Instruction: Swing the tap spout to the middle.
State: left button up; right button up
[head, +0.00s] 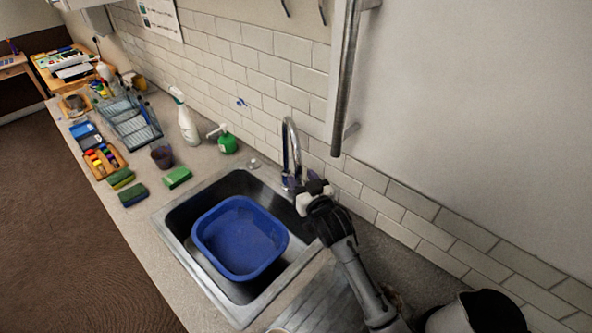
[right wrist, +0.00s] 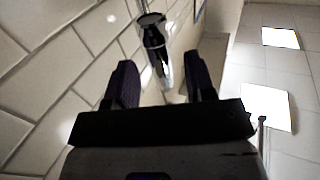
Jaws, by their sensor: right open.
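The chrome tap (head: 287,133) stands at the wall side of the sink, with a tall arched spout. In the right wrist view the tap's spout (right wrist: 153,32) shows as a shiny tube with a round end, in line with the gap between my fingers. My right gripper (head: 306,188) is at the tap's lower part, close to it in the head view. In the right wrist view my right gripper (right wrist: 160,72) has its two dark fingers apart. Whether the fingers touch the tap cannot be told. My left gripper is not in view.
A blue basin (head: 240,238) sits in the steel sink (head: 178,215). A green soap bottle (head: 227,143), white spray bottle (head: 187,124), dark cup (head: 161,157), sponges (head: 177,177) and wire rack (head: 133,125) stand on the counter to the left. The tiled wall (head: 262,65) is close behind the tap.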

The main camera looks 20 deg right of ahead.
jog(key=shift+w+a, duration=0.15)
jog(key=shift+w, duration=2.05)
grip_shut()
